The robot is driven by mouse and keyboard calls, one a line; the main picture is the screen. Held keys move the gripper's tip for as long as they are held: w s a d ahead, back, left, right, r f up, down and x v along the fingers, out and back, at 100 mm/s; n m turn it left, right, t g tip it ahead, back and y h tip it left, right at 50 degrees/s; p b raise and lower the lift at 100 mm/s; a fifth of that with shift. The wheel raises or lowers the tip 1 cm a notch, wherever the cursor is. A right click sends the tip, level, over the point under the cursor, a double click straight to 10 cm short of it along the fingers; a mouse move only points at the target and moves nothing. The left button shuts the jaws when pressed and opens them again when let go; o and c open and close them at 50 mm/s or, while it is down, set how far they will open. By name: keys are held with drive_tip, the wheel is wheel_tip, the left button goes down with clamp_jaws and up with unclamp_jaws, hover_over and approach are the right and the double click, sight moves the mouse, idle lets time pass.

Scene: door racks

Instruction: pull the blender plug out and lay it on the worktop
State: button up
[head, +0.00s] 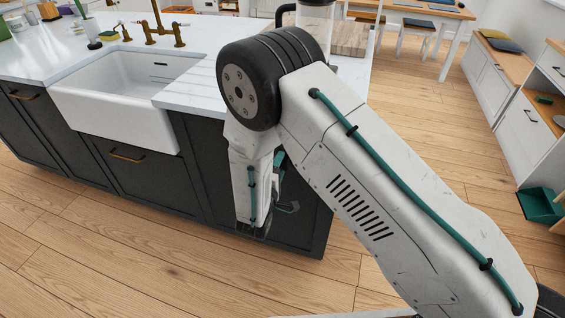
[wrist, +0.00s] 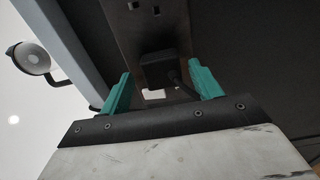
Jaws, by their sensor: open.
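The black blender plug (wrist: 160,70) sits against a dark socket plate (wrist: 128,22) in the wrist view. Its black cable (wrist: 184,88) leaves from its right side. My gripper (wrist: 159,80) is open, with one teal finger to the left of the plug and one to the right. Gaps show on both sides, and I cannot tell how deep the fingers reach. In the head view my arm hides the plug and socket by the dark island. The white worktop (head: 200,40) is on top of that island. A clear jar (head: 315,18), perhaps the blender's, stands partly hidden behind my arm.
A white sink (head: 125,100) with a brass tap (head: 160,28) is set into the worktop at the left. The worktop between sink and arm is clear. Wooden floor (head: 130,220) is open in front.

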drive_tip(key=shift+w+d, duration=0.2)
drive_tip(key=shift+w, duration=0.35)
drive_tip(key=shift+f, duration=0.15)
idle(0.8)
drive_tip(key=c, duration=1.3)
drive_tip(key=shift+v, duration=3)
drive_tip(key=shift+s, duration=0.1)
drive_tip(key=shift+v, duration=1.45)
drive_tip(key=shift+r, duration=10.5)
